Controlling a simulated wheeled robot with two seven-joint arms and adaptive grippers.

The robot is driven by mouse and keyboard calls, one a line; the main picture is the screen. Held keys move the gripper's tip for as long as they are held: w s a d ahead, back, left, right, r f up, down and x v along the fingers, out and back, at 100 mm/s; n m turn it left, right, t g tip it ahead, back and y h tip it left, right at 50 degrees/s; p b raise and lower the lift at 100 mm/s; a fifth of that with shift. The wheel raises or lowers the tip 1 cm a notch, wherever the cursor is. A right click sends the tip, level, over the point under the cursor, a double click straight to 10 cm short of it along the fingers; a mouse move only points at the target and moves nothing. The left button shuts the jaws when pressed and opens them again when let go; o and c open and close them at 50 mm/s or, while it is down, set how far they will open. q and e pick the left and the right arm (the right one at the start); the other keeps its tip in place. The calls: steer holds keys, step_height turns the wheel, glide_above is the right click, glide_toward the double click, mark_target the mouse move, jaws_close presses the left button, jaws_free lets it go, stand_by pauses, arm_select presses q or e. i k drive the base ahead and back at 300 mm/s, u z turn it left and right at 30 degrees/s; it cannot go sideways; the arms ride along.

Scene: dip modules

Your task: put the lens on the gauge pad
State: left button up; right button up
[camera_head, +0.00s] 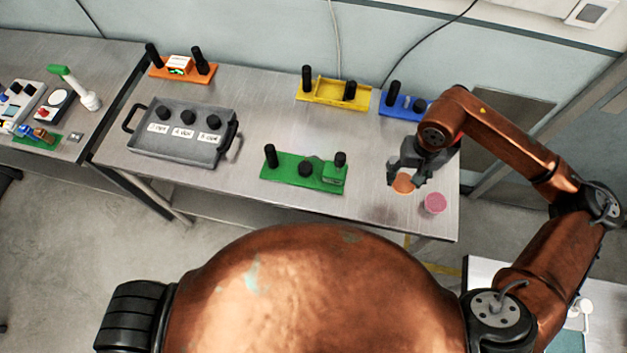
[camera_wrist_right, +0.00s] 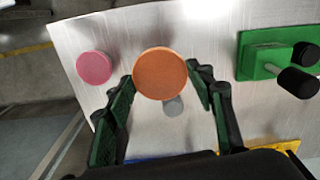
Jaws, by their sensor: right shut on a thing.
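My right gripper (camera_head: 404,177) is over the right end of the steel table. It is shut on an orange disc (camera_head: 403,185); the disc also shows between the two dark fingers in the right wrist view (camera_wrist_right: 160,73). A pink disc (camera_head: 434,203) lies just to its right near the table's front corner, apart from the gripper; it also shows in the wrist view (camera_wrist_right: 94,67). I cannot tell from the pictures which thing is the lens or the gauge pad. A small grey round shape (camera_wrist_right: 174,107) shows beside the orange disc. My left gripper is out of view.
A green module (camera_head: 304,172) stands left of the gripper, with a yellow module (camera_head: 325,91) and blue module (camera_head: 395,105) behind. A grey tray (camera_head: 180,148) with black knobs and an orange module (camera_head: 182,67) are farther left. A second table (camera_head: 80,50) adjoins at left.

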mark_target(304, 167)
steer(key=z, duration=0.5)
steer(key=k, duration=1.05)
steer(key=u, duration=0.25)
steer(key=i, duration=0.6)
steer(key=u, duration=1)
steer(key=i, duration=0.6)
steer(key=u, duration=0.05)
